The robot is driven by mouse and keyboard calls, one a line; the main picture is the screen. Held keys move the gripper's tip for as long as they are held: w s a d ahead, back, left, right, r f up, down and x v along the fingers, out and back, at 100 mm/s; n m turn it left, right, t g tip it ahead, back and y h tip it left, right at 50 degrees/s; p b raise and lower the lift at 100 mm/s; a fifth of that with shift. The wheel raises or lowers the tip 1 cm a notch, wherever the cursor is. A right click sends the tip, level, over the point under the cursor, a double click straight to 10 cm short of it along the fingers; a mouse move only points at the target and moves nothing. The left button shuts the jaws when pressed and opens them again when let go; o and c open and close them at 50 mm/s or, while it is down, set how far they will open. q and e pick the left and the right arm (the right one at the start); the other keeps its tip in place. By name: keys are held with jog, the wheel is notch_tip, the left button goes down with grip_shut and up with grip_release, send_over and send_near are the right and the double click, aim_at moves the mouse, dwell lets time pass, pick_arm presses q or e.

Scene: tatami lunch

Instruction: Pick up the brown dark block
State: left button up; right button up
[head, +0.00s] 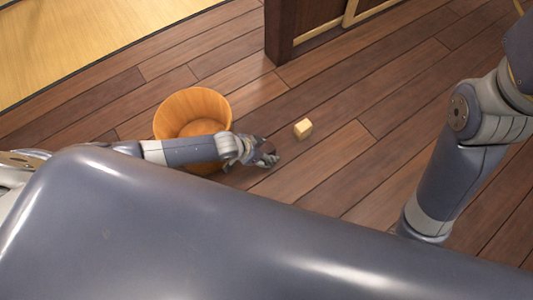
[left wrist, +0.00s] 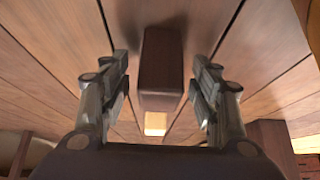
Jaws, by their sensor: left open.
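The dark brown block (left wrist: 161,62) stands out in the left wrist view, between the two fingers of my left gripper (left wrist: 161,82). The fingers are apart, with a gap showing on both sides of the block. In the head view my left gripper (head: 262,156) is low over the wooden floor, to the right of the wooden tub. There the brown block (head: 267,147) is mostly hidden by the fingers. My right arm shows at the right of the head view, but its gripper is hidden behind my own body.
A round wooden tub (head: 193,98) stands beside my left forearm, which crosses in front of it. A small pale block (head: 303,128) lies on the floor to the right; it also shows in the left wrist view (left wrist: 155,123). A dark wooden post (head: 280,35) stands at the back.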

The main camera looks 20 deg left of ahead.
pick_arm(q)
jog(key=c, duration=1.2)
jog(key=shift+r, duration=0.1)
